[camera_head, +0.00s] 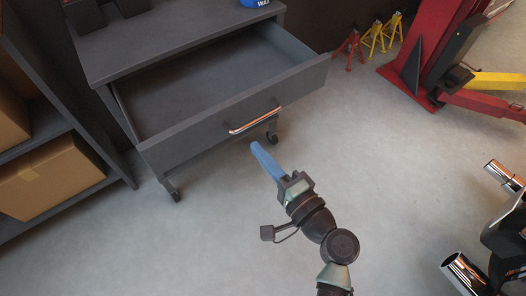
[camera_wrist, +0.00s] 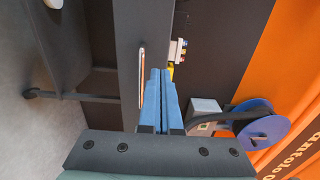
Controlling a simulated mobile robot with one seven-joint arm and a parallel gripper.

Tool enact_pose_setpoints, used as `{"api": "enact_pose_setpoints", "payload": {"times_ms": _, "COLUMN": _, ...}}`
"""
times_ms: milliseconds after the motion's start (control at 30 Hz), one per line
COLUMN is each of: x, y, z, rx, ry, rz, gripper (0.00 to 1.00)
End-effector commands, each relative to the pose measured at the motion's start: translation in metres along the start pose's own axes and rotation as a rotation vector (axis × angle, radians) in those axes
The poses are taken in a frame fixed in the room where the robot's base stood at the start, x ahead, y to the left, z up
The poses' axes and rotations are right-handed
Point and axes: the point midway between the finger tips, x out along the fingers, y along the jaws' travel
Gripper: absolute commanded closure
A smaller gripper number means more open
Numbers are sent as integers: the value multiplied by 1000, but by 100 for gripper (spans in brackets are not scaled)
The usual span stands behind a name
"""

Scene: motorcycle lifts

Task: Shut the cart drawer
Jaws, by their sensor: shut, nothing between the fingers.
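A dark grey cart (camera_head: 170,35) stands at the upper left in the head view. Its drawer (camera_head: 215,118) is pulled well out and looks empty inside. A copper-coloured bar handle (camera_head: 255,119) is on the drawer front. My gripper (camera_head: 256,148) has blue fingers and is shut and empty, in front of the drawer and just below the handle in the picture. In the wrist view, my shut fingers (camera_wrist: 160,80) point at the drawer front (camera_wrist: 130,50), with the handle (camera_wrist: 141,75) just left of the fingertips. I cannot tell whether they touch.
Shelves with cardboard boxes (camera_head: 50,176) stand left of the cart. Red and yellow jack stands (camera_head: 374,38) and a red lift (camera_head: 430,50) are at upper right. Chrome pipes (camera_head: 465,272) show at lower right. The floor (camera_head: 380,150) between is clear.

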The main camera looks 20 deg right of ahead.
Motion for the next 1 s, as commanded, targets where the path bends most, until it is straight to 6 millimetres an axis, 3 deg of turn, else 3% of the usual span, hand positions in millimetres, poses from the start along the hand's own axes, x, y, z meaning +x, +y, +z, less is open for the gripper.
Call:
{"api": "enact_pose_setpoints", "payload": {"times_ms": 200, "x": 50, "y": 0, "z": 0, "rx": -4, "ry": -3, "rz": -3, "gripper": 100}}
{"api": "enact_pose_setpoints", "payload": {"times_ms": 433, "x": 88, "y": 0, "z": 0, "rx": -4, "ry": -2, "rz": -2, "gripper": 100}}
{"api": "enact_pose_setpoints", "payload": {"times_ms": 633, "x": 102, "y": 0, "z": 0, "rx": -3, "ry": -1, "rz": 0, "gripper": 100}}
{"api": "enact_pose_setpoints", "payload": {"times_ms": 1000, "x": 103, "y": -1, "z": 0, "rx": -3, "ry": 0, "rz": 0, "gripper": 100}}
